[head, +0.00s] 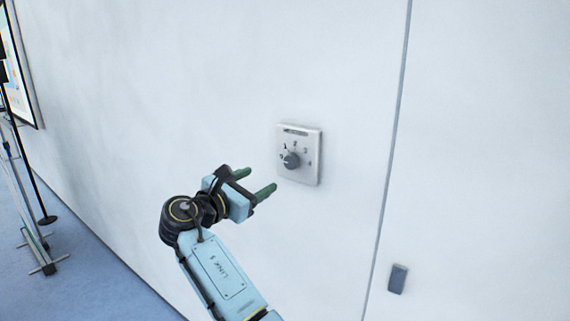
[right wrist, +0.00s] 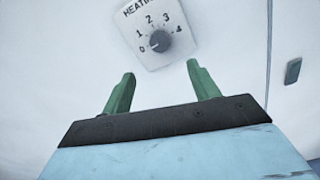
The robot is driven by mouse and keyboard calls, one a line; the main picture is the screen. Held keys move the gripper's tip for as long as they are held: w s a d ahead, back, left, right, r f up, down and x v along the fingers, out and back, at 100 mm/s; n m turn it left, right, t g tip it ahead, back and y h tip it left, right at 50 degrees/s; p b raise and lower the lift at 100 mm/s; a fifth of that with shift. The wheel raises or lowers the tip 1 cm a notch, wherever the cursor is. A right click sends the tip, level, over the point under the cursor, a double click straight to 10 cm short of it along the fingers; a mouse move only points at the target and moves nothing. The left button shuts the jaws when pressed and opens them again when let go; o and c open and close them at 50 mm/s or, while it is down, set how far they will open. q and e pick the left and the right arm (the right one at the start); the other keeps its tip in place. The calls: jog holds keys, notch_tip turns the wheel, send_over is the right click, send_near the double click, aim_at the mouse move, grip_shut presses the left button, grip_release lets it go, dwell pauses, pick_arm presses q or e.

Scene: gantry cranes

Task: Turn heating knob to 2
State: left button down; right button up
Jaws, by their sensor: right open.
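The heating knob (head: 291,160) is a dark grey round dial on a white square wall plate (head: 311,174). In the right wrist view the knob (right wrist: 158,41) sits among the numbers 0 to 4, under the cut-off word "HEATING" on the plate (right wrist: 155,62). Its pointer is too small to read surely; it seems to be on the low side. My right gripper (head: 260,180) is open and empty, to the left of and slightly below the knob in the head view. Its green fingers (right wrist: 160,70) are apart, with the knob beyond the gap between them. My left gripper is not in view.
The white wall (head: 180,90) is mostly bare around the plate. A small grey box (head: 398,278) is on the wall at lower right, past a vertical seam (head: 396,130). A stand (head: 30,190) and a framed board (head: 20,65) are at the far left.

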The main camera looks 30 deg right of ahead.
aim_at(289, 165)
jog(key=p+x, duration=0.2)
jog(key=x, duration=1)
jog(key=shift+f, duration=0.1)
jog(key=c, duration=1)
jog(key=shift+o, duration=0.2)
